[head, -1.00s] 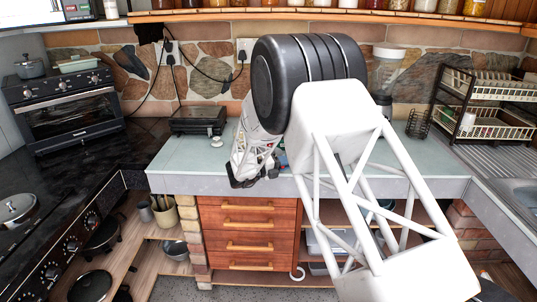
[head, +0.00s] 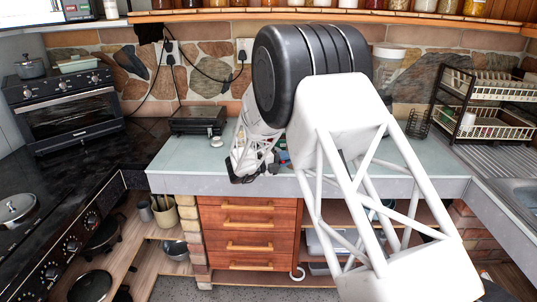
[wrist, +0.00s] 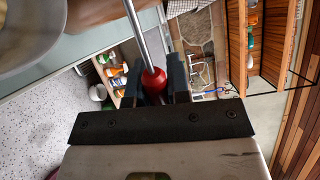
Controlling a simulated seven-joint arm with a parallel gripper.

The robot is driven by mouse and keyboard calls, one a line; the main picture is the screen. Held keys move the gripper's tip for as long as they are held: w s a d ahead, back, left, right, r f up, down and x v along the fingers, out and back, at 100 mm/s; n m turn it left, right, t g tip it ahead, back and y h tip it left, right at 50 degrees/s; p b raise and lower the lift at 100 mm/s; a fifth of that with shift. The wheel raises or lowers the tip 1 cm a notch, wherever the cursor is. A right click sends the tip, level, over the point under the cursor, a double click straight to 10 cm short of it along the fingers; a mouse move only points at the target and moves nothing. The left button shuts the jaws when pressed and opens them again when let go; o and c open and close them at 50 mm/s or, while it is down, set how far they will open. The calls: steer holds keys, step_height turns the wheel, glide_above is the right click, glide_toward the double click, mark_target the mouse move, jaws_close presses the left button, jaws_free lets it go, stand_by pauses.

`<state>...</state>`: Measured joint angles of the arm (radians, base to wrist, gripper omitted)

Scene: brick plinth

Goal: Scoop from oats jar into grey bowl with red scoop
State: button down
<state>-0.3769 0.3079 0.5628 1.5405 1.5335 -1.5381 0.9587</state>
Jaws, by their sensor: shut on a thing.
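My gripper (wrist: 160,85) is shut on the red scoop (wrist: 153,79). Its red end sits between the dark fingers, and its metal shaft runs up out of the wrist view, so the scoop's far end is out of sight. A round grey vessel (wrist: 30,55) shows partly at the top left of the wrist view, beside the shaft. I cannot tell whether it is the grey bowl or the oats jar. In the head view my gripper (head: 240,180) is over the front edge of the pale counter, and my arm hides much of the area behind it.
The pale counter (head: 180,160) is clear at its left front. A black grill (head: 198,119) stands at the back left, and a dish rack (head: 485,115) stands at the right. A toaster oven (head: 70,110) is on the dark left counter. Wooden drawers (head: 248,235) lie below the counter.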

steer(key=shift+w+a+r+n, duration=0.85)
steer(key=shift+w+r+n, duration=1.05)
steer(key=shift+n, duration=0.95)
steer(key=shift+w+a+r+n, duration=0.9)
steer(key=shift+w+r+n, duration=0.95)
steer(key=shift+n, duration=1.05)
steer(key=shift+w+a+r+n, duration=0.85)
steer(key=shift+w+r+n, duration=1.05)
steer(key=shift+n, duration=0.95)
steer(key=shift+w+a+r+n, duration=0.3)
steer(key=shift+w+n, duration=0.2)
steer(key=shift+w, duration=0.1)
steer(key=shift+w+a+r+n, duration=0.15)
steer(key=shift+w+r+n, duration=0.1)
steer(key=shift+w+n, duration=0.3)
steer(key=shift+w, duration=0.15)
